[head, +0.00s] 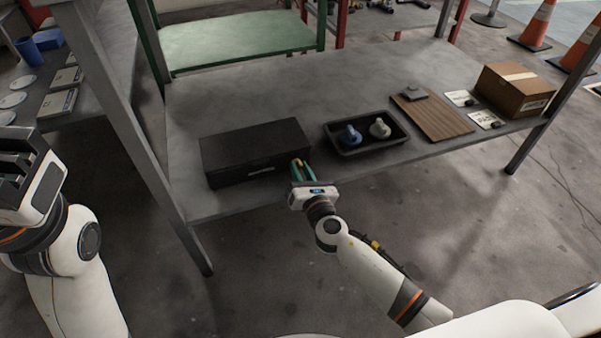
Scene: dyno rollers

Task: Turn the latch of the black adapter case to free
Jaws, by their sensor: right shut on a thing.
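The black adapter case (255,148) lies closed on the grey workbench, with a pale label on its front face. My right gripper (299,165) is at the case's front right corner. Its teal fingers are shut on a small yellowish part there, which I take to be the latch (297,162). The fingers hide most of it, so its exact angle cannot be made out. My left gripper (18,165) is at the left edge of the view, away from the case, and its finger gap is unclear.
The grey workbench (350,80) also bears a black tray (345,151) with a blue and a pale piece, just right of my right gripper. Further right are a brown board (445,122), small cards and a cardboard box (512,92). A metal post stands left of the case.

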